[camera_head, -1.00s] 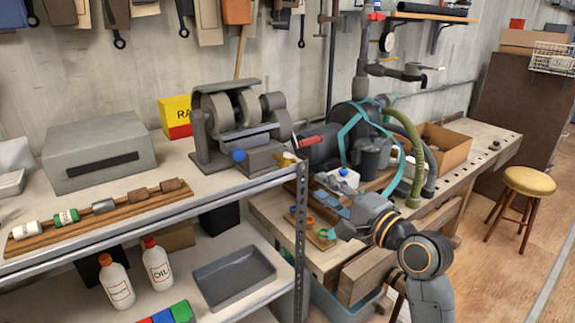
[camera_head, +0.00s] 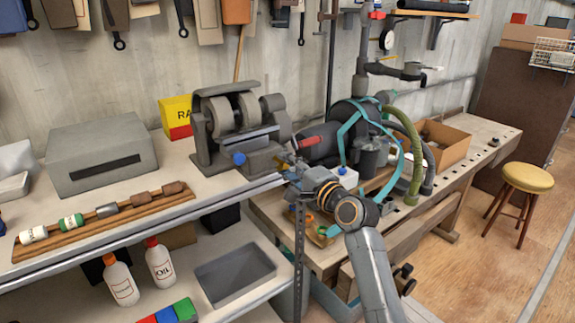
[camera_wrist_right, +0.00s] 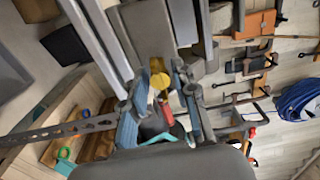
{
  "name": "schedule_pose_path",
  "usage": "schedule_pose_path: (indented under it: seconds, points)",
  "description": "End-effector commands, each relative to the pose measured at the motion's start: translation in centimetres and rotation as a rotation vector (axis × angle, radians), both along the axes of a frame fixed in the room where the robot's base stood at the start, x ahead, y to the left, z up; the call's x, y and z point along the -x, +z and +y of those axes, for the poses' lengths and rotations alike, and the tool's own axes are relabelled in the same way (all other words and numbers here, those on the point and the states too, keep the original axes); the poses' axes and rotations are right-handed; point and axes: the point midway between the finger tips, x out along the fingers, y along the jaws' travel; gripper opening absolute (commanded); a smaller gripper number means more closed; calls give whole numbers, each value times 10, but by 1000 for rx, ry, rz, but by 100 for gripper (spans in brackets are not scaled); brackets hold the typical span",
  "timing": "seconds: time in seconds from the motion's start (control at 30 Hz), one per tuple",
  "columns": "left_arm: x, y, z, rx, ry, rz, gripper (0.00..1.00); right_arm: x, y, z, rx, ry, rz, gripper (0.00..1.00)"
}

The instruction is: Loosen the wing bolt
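The bench grinder (camera_head: 240,125) stands at the right end of the grey shelf top, with a blue knob (camera_head: 238,157) on its front. A small yellow piece at the grinder's front right, which looks like the wing bolt (camera_wrist_right: 159,80), shows in the right wrist view. My right gripper (camera_head: 287,168) is at that corner and mostly hides the bolt in the head view. In the right wrist view its blue-padded fingers (camera_wrist_right: 160,92) are apart, with the yellow piece between or just beyond their tips. Contact cannot be told. My left gripper is not in view.
A wooden rack with several small rolls (camera_head: 105,211) and a grey box (camera_head: 100,160) sit left on the shelf. The metal shelf post (camera_head: 299,250) stands close below my right arm. The workbench behind holds hoses and a cardboard box (camera_head: 447,143).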

Motion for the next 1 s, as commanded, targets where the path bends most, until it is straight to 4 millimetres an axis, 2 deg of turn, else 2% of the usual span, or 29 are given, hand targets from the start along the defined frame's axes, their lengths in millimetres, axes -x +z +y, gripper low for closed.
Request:
schedule_pose_path:
  seconds: [0.27,0.4,0.77,1.0]
  points:
    - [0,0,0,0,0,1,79,-1,0,1,0,0,0,26]
    - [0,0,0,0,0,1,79,-1,0,1,0,0,0,0]
    - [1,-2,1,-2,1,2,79,-1,-1,1,22,0,-14,0]
    - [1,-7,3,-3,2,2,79,-1,-2,0,120,0,-86,0]
